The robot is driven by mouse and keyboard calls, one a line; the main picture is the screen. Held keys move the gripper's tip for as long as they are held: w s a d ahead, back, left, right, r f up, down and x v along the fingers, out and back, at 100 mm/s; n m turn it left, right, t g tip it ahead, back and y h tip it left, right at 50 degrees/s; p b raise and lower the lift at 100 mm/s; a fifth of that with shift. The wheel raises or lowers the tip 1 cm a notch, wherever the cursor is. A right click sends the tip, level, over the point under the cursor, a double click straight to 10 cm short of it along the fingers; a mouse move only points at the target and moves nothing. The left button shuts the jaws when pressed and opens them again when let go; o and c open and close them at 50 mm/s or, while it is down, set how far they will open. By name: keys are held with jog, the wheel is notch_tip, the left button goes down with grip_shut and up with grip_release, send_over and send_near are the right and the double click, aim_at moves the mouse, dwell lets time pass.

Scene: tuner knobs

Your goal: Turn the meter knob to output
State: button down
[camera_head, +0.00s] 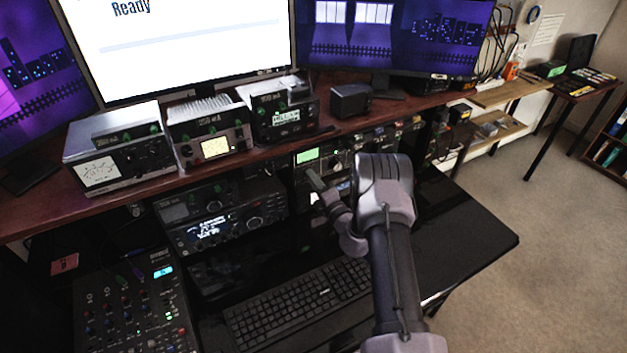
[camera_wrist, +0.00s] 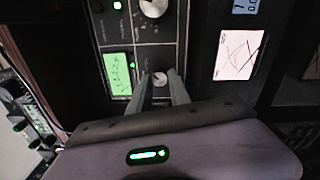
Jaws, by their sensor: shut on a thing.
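A dark radio unit (camera_head: 325,152) with a lit green meter (camera_head: 307,156) sits below the wooden shelf. In the wrist view, its green meter (camera_wrist: 117,73) shows beside a small pale round knob (camera_wrist: 160,78), which I take to be the meter knob. My gripper (camera_wrist: 159,86) has a finger on each side of this small knob and is shut on it. The fingers hide part of the knob, and its labels are too small to read. In the head view, my gripper (camera_head: 316,183) reaches to the panel front, and the knob is hidden there.
A larger knob (camera_wrist: 153,6) sits on the same panel. A unit with a white chart screen (camera_wrist: 240,54) is beside it. A black keyboard (camera_head: 298,303) lies on the desk under my arm. A mixer (camera_head: 135,310) stands at the left. Several radios line the shelf above.

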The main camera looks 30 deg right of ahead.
dwell(0.4)
jog(key=c, duration=1.2)
grip_release()
jog(key=s+p, duration=0.2)
jog(key=s, duration=1.5)
jog(key=shift+s+d+f+p, duration=0.25)
jog(key=shift+d+f+p, duration=0.1)
